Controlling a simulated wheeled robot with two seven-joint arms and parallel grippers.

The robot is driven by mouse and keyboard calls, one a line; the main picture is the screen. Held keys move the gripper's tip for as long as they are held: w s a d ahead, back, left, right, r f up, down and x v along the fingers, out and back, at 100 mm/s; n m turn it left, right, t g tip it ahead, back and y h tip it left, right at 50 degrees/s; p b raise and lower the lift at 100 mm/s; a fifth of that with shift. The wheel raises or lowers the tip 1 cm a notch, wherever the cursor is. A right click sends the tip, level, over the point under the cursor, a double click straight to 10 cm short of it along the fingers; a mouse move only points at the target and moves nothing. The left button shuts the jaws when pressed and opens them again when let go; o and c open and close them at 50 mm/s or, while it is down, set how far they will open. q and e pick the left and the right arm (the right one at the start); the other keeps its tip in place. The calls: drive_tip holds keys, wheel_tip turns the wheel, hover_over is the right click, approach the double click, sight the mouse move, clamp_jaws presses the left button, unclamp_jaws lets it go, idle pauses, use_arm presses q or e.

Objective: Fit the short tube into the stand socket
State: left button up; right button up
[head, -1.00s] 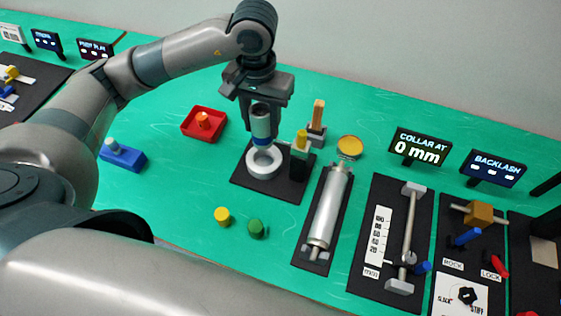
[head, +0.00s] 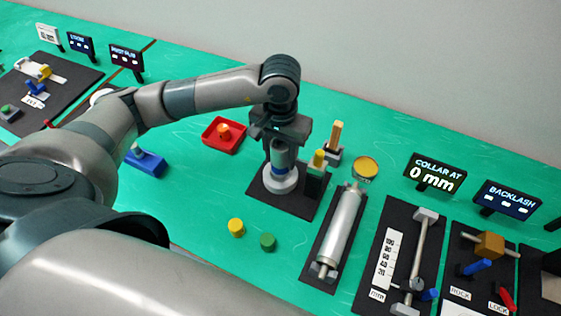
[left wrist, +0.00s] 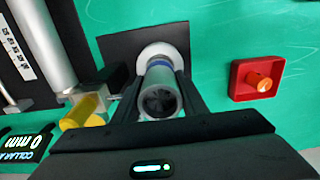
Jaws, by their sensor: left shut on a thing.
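The short tube (head: 283,157) is a grey cylinder with a blue band near its lower end. My left gripper (head: 281,150) is shut on it and holds it upright. The stand socket (head: 282,187) is a white ring on a black plate, directly under the tube. The tube's lower end meets the ring and hides its opening; how deep it sits I cannot tell. In the left wrist view the tube (left wrist: 160,90) shows its dark open end between the fingers, with the white socket (left wrist: 172,48) behind it. My right gripper is not in view.
A block with a yellow knob (head: 318,162) stands close right of the socket. A red tray (head: 223,146) with an orange peg is behind left. Yellow (head: 236,227) and green (head: 267,241) pegs lie in front. A grey roller (head: 341,225) lies to the right.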

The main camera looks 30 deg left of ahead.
sight(281, 165)
use_arm(q)
drive_tip(key=shift+f, duration=0.1)
drive_tip(key=shift+f, duration=0.3)
wheel_tip(281, 165, down, 3)
drive_tip(key=shift+r+p, duration=0.1)
drive_tip(key=shift+p, duration=0.7)
drive_tip(key=shift+f, duration=0.3)
drive_tip(key=shift+f, duration=0.15)
drive_tip(key=o, duration=1.3)
